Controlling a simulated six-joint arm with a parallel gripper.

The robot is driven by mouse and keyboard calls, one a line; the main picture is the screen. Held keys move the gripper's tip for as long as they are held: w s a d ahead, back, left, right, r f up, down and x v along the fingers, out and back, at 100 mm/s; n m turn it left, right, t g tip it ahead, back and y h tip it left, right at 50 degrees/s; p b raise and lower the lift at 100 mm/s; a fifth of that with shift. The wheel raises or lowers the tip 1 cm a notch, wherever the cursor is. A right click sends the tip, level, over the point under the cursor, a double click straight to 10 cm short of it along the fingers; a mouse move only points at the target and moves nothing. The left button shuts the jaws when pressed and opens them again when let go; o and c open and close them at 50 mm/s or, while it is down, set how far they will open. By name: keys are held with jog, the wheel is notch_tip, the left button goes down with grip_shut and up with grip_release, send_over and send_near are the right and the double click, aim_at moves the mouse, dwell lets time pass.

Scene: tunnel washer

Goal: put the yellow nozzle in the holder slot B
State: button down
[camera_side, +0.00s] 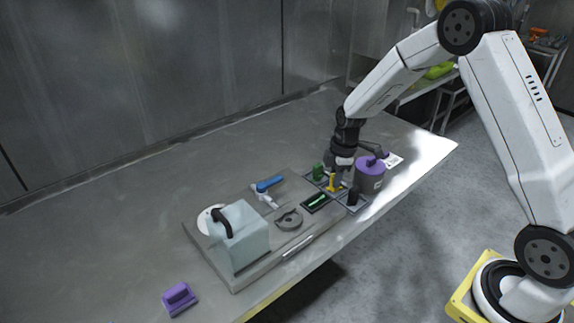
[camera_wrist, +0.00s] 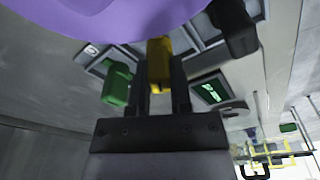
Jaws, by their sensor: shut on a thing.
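My gripper (camera_side: 337,178) is shut on the yellow nozzle (camera_side: 331,187), over the grey slotted holder (camera_side: 363,205). In the wrist view the yellow nozzle (camera_wrist: 160,62) sits between the two dark fingers of my gripper (camera_wrist: 165,85). A green nozzle (camera_side: 318,172) stands in the holder to the left of it, and a black nozzle (camera_side: 354,196) to the right. They also show in the wrist view, green (camera_wrist: 117,84) and black (camera_wrist: 234,28). I cannot read which slot is B, nor tell whether the yellow nozzle's lower end is in a slot.
A small green-lit display (camera_side: 316,202) lies in front. A blue-handled valve (camera_side: 269,185), a grey ring-shaped part (camera_side: 289,219) and a pale box (camera_side: 239,238) are to the left. The table's left part is largely clear.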

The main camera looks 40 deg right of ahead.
jog(key=shift+f, duration=0.15)
dwell(0.4)
jog(key=shift+c, duration=0.3)
grip_release()
dwell(0.5)
jog(key=shift+r, duration=3.8)
jog(key=shift+s+a, duration=0.1)
jog(key=shift+s, duration=0.05)
jog(key=s+a+m, duration=0.2)
jog(key=s+m, duration=0.2)
jog(key=s, duration=0.2)
jog(key=s+a+m+t, duration=0.1)
jog(key=s+a+m, duration=0.2)
jog(key=s+m, duration=0.1)
jog(key=s+a+m+h, duration=0.1)
jog(key=s+a+m, duration=0.1)
jog(key=s+m, duration=0.2)
jog(key=s, duration=0.3)
jog(key=shift+s+a+r+t, duration=0.3)
jog(key=shift+a+r+t, duration=0.05)
jog(key=shift+a+t, duration=0.05)
